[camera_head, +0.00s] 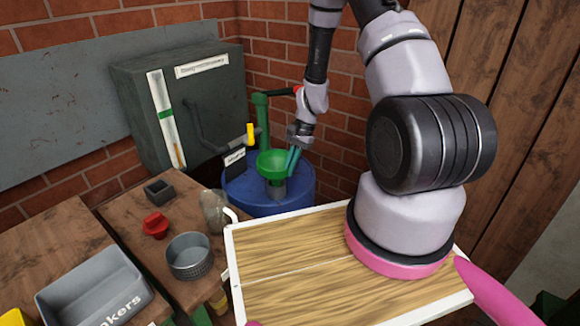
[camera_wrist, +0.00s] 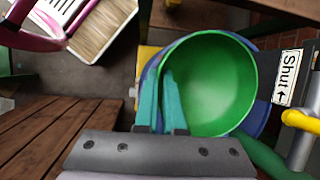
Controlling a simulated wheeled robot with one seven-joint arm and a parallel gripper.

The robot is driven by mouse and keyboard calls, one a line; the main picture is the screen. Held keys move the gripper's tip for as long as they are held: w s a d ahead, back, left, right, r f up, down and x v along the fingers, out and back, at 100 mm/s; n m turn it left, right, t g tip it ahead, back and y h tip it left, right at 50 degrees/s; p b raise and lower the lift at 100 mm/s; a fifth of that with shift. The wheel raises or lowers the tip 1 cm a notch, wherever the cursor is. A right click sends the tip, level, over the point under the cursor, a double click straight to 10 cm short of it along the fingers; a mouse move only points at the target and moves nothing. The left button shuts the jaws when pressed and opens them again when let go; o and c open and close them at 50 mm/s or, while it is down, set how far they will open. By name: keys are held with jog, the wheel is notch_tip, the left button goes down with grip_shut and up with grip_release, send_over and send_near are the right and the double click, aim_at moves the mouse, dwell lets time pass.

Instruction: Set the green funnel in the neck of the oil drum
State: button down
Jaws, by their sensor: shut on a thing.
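The green funnel (camera_head: 272,163) is upright above the top of the blue oil drum (camera_head: 262,204), in line with its grey neck (camera_head: 277,190). I cannot tell whether the spout is inside the neck or just over it. My gripper (camera_head: 293,160) reaches in from the right, its teal fingers shut on the funnel's rim. In the wrist view, the fingers (camera_wrist: 161,88) pinch the near left wall of the funnel (camera_wrist: 215,80), with its bowl open towards the camera. The funnel hides the neck there, and only part of the drum (camera_wrist: 262,115) shows around it.
A green pipe (camera_head: 260,112) and a yellow-handled lever (camera_head: 250,133) stand close behind the drum, beside a dark cabinet (camera_head: 190,100).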

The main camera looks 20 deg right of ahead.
jog(key=shift+f, duration=1.05)
dwell(0.8)
dwell(0.3)
jog(key=c, duration=0.9)
grip_release()
jog(key=shift+c, duration=0.2)
jog(key=c, duration=0.5)
jog(key=shift+o, duration=0.2)
jog(key=shift+r, duration=4)
jog(key=shift+r, duration=0.1)
